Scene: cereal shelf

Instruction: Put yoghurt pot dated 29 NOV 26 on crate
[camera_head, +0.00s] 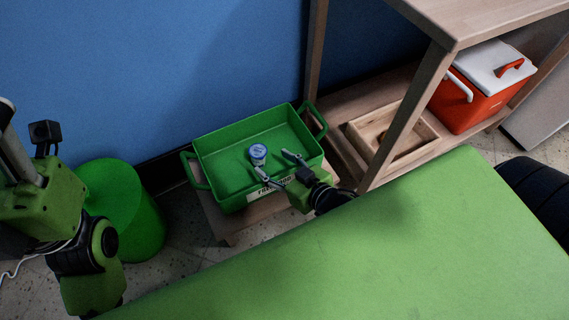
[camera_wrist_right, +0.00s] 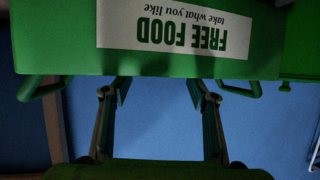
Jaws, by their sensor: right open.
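The yoghurt pot (camera_head: 258,153), small and white with a blue lid, shows upright within the outline of the green crate (camera_head: 212,145) in the head view. Its date is too small to read. My right gripper (camera_head: 277,160) is open at the crate's front side, and the pot shows just past the tip of its left finger, apart from the other. I cannot tell whether that finger touches it. In the right wrist view the open fingers (camera_wrist_right: 160,88) have nothing between them, and the pot is not seen. My left gripper (camera_head: 22,150) is partly cut off at the left edge.
The crate's front carries a "FREE FOOD" label (camera_wrist_right: 180,28). A green bin (camera_head: 135,215) stands left of the crate. A wooden shelf (camera_head: 440,50) holds a wooden tray (camera_head: 362,137) and a red cooler (camera_head: 468,105). A green tabletop (camera_head: 400,250) fills the front.

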